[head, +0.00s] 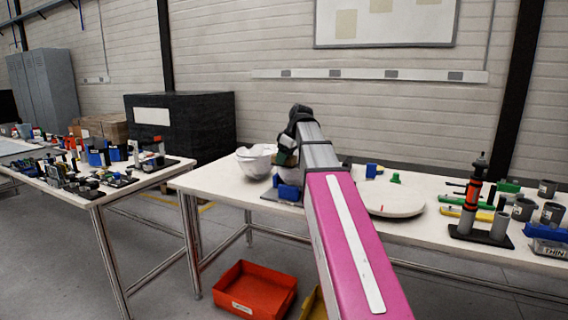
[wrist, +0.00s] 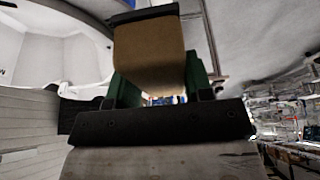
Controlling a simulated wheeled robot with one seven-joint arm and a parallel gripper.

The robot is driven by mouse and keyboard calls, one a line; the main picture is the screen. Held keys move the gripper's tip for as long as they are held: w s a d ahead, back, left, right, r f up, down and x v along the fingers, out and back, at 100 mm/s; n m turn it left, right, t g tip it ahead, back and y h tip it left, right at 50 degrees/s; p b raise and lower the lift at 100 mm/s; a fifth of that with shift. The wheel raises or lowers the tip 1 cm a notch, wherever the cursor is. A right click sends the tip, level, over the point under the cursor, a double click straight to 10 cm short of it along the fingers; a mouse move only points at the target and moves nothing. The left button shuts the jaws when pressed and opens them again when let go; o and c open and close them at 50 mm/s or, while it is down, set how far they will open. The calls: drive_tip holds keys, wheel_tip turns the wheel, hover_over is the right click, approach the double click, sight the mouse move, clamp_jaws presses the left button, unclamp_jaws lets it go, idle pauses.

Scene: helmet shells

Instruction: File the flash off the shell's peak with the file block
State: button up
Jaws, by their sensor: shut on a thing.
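My gripper (head: 287,155) is over the left part of the workbench, at the far end of my arm. In the wrist view its green fingers (wrist: 160,88) are shut on a tan block with a dark top edge, which looks like the file block (wrist: 150,52). The white helmet shell (head: 254,163) is just left of my gripper in the head view. White curved surface, likely the shell (wrist: 85,30), fills the upper left of the wrist view, close to the block. I cannot tell whether block and shell touch. The peak and any flash are not clearly visible.
A blue fixture (head: 287,191) stands below my gripper. Right of my arm are a round white disc (head: 392,199), a small blue block (head: 372,170), a black-and-red stand (head: 472,205) and grey cups (head: 523,209). A red bin (head: 253,290) is on the floor.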

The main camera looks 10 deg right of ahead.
drive_tip(key=shift+r, duration=2.65)
drive_tip(key=shift+f, duration=0.1)
drive_tip(key=shift+w+d+f, duration=0.1)
drive_tip(key=shift+d+f, duration=0.1)
drive_tip(key=shift+f, duration=1.1)
drive_tip(key=shift+w+d+f, duration=0.1)
drive_tip(key=shift+d+f, duration=0.1)
drive_tip(key=shift+f, duration=1.05)
drive_tip(key=shift+f, duration=1.05)
drive_tip(key=shift+s+d, duration=0.1)
